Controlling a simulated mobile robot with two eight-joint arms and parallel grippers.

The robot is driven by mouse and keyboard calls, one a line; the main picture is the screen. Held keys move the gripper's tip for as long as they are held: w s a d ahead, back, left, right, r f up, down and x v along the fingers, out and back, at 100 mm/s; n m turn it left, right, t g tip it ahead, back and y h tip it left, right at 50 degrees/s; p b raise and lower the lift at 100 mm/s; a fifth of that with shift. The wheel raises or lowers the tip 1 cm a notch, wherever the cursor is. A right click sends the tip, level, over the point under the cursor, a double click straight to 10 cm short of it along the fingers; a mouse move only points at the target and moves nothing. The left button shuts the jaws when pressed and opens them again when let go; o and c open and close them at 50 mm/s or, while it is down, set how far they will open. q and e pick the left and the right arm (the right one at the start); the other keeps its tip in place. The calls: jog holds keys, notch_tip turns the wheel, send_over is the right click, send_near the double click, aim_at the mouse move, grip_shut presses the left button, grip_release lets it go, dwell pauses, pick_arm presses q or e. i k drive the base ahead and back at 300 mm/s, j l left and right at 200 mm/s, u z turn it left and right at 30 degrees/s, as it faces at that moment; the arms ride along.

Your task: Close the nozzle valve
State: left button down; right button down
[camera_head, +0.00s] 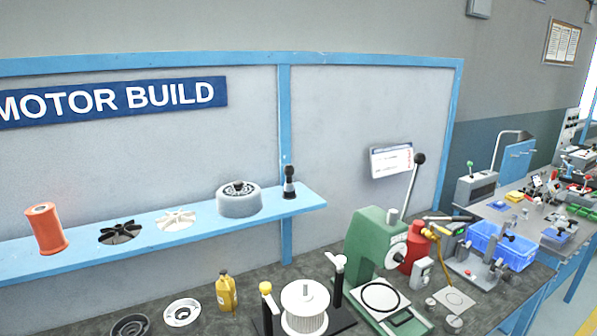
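I cannot pick out a nozzle valve with certainty at this size. A red canister-like part (417,247) with a yellow hose (437,245) stands right of the green press (372,245) on the bench. A small grey block (422,272) sits in front of the red part. Whether any valve there is open or closed is too small to tell. Neither of my grippers shows in this view.
The green press has a raised lever with a black knob (419,159). A white spool (305,310), a yellow bottle (226,292) and a blue bin (500,245) stand on the bench. A blue shelf (85,259) holds an orange spool (46,228) and motor parts.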

aim_at(442, 229)
jog(key=i+l+z, duration=0.2)
jog(key=l, duration=0.25)
jog(key=i+l+z, duration=0.2)
jog(key=l, duration=0.25)
jog(key=i+l+z, duration=0.2)
jog(key=l, duration=0.2)
jog(key=k, duration=0.05)
